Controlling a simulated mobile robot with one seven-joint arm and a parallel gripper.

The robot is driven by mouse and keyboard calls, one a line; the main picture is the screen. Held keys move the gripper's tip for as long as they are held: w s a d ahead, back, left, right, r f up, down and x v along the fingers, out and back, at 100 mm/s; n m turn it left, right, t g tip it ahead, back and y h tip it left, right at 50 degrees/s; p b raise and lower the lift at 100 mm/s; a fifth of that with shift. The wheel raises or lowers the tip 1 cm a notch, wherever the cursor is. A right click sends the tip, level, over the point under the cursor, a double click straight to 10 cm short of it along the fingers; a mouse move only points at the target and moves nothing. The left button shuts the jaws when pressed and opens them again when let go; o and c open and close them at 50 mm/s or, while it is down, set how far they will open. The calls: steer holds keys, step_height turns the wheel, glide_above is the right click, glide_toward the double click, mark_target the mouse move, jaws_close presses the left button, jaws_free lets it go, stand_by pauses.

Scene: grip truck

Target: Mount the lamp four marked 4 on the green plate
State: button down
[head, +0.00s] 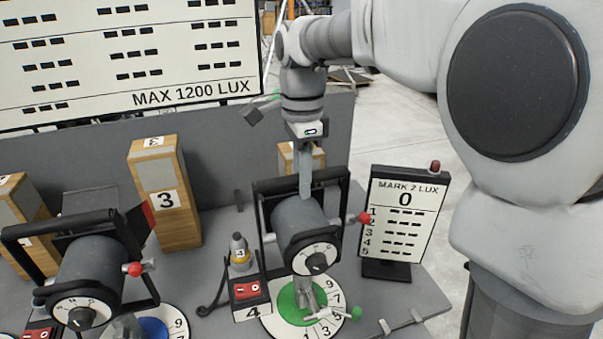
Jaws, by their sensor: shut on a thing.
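A grey cylindrical lamp (300,228) with a black frame, a red knob and a dial on its end is in the middle of the head view. I cannot read a 4 on the lamp itself. My gripper (305,180) points down and is shut on the top bar of its frame. The lamp is above the green plate (287,301), which sits in a white numbered ring (272,324). A metal fitting stands on the plate below the lamp. I cannot tell whether the lamp touches it. A black box marked 4 (250,297) stands left of the plate.
Another lamp (90,270) stands at left above a blue plate (152,328). Wooden blocks, one marked 3 (168,205), stand behind. A lux display (402,220) stands close on the right. A large board (130,60) is at the back left.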

stand_by(0.4)
steer(key=c, duration=0.6)
jaws_free()
steer(key=shift+s+f, duration=0.1)
steer(key=shift+f, duration=0.05)
step_height(320, 180, up, 18)
steer(key=p, duration=0.2)
steer(key=shift+w+f, duration=0.15)
steer(key=shift+w, duration=0.15)
steer(key=shift+d, duration=0.1)
